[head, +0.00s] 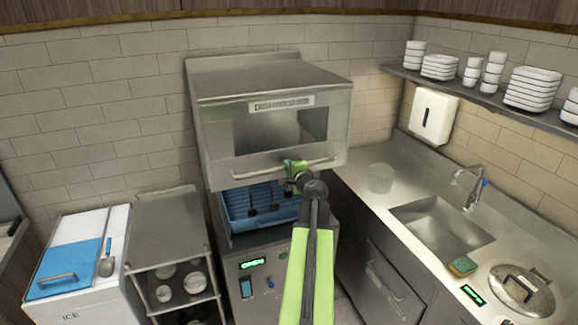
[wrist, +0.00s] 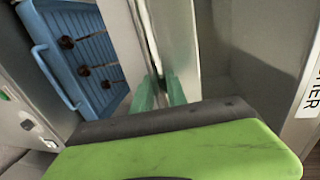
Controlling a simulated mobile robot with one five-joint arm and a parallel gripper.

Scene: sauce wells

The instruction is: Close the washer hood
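The rack also shows in the wrist view (wrist: 48,48). A green display on the washer base (head: 275,285) reads OPEN. The hood handle (head: 255,174) is a bar along the hood's lower front.
On the right are a steel counter (head: 350,185), a sink (head: 435,228), a sponge (head: 462,266) and a lidded pot (head: 522,290). A wall shelf (head: 450,88) holds white dishes. On the left stand an ice bin (head: 75,300) and a small rack (head: 165,225).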

